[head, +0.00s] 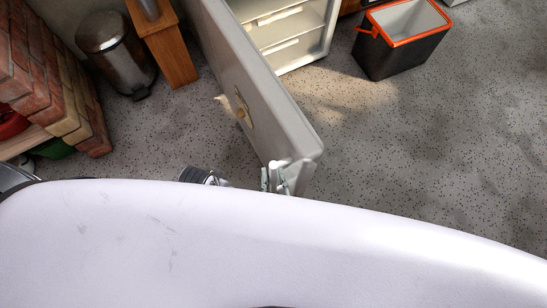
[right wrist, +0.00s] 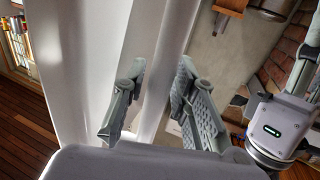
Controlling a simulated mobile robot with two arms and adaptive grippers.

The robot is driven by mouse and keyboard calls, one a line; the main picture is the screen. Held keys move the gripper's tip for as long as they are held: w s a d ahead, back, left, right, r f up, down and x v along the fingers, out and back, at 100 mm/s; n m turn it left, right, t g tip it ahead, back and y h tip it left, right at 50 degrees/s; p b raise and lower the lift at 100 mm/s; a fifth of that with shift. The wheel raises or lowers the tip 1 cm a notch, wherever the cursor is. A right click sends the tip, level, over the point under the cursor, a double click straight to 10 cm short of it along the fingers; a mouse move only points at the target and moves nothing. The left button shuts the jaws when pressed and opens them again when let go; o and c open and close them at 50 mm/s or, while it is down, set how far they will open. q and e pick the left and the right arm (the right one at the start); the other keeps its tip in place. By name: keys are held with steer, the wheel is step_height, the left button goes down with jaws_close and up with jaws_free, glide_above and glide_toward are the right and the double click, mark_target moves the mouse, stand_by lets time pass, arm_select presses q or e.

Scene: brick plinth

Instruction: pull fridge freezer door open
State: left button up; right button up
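The fridge freezer door (head: 240,75) stands swung open in the head view, a long pale grey panel reaching toward me. The freezer interior (head: 285,35) with its pale drawers shows behind it. My right gripper (head: 274,178) is at the near end of the door, partly hidden by my white body. In the right wrist view, the fingers of this gripper (right wrist: 160,85) are apart, with the pale door edge (right wrist: 168,60) between and behind them. I cannot tell whether they touch it.
A metal bin (head: 112,55), a wooden stand (head: 165,45) and a brick plinth (head: 55,75) stand at the left. A dark box with an orange rim (head: 400,45) stands right of the freezer. The speckled floor (head: 430,150) right of the door is clear.

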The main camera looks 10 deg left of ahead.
steer(key=shift+o, duration=1.1)
steer(key=shift+s, duration=0.1)
steer(key=v, duration=0.7)
steer(key=shift+s, duration=0.2)
steer(key=shift+d, duration=0.1)
